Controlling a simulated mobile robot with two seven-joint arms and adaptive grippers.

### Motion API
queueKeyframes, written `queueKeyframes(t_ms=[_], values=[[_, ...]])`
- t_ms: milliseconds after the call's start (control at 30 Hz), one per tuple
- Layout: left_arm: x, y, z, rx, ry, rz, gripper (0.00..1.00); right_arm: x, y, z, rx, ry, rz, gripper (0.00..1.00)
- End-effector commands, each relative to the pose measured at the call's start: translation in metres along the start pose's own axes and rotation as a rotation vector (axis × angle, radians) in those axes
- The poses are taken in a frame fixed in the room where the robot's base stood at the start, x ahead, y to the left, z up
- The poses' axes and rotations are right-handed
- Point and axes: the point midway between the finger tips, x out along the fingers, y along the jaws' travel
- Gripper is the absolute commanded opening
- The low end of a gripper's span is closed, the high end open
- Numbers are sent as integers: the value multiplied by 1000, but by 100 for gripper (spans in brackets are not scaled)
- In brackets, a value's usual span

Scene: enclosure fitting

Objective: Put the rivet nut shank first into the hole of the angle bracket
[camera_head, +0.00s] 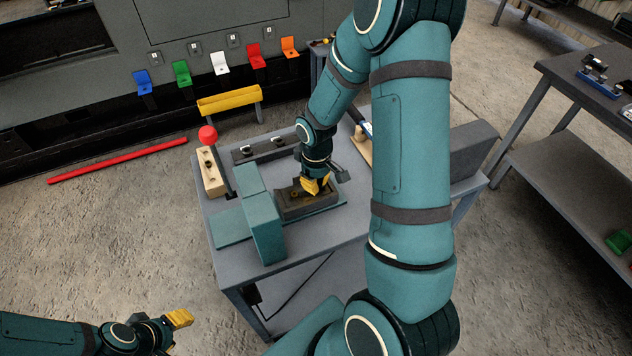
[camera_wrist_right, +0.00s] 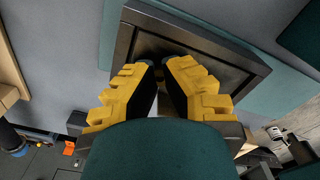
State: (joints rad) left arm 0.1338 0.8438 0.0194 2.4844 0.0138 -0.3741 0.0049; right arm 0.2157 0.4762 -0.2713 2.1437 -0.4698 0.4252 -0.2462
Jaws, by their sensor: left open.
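My right gripper (camera_head: 315,187) is over a dark, rimmed tray (camera_head: 322,207) on the grey table. In the right wrist view its yellow fingers (camera_wrist_right: 163,68) point into the tray (camera_wrist_right: 255,66), with a narrow gap between the tips and nothing clearly seen in it. I cannot make out the rivet nut; it may be hidden by the fingers or too small. I cannot tell which part is the angle bracket. A teal upright block (camera_head: 264,222) stands left of the tray. My left gripper (camera_head: 176,322) is open and empty, low at the left, away from the table.
A wooden block (camera_head: 211,184) and a red-knobbed lever (camera_head: 208,135) stand at the table's left. A dark strip (camera_head: 262,150) lies behind the tray. A grey block (camera_head: 473,150) bounds the right side. A yellow rail (camera_head: 229,101) stands behind the table. The front table surface is clear.

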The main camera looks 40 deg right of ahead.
Motion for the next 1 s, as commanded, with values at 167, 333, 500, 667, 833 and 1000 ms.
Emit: queueKeyframes(t_ms=[167, 333, 500, 667, 833, 1000], values=[[1, 0, 0, 0, 0, 0, 47, 1, 0, 0, 0, 0, 0, 0], [0, 0, 0, 0, 0, 0, 47, 1, 0, 0, 0, 0, 0, 39], [1, 0, 0, 0, 0, 0, 47, 1, 0, 0, 0, 0, 0, 39], [1, 0, 0, 0, 0, 0, 47, -6, 1, 0, 1, 2, 1, 39], [0, 0, 0, 0, 0, 0, 47, -34, 0, -1, 0, 6, 2, 39], [0, 0, 0, 0, 0, 0, 47, -70, 0, -1, 0, 7, 3, 39]])
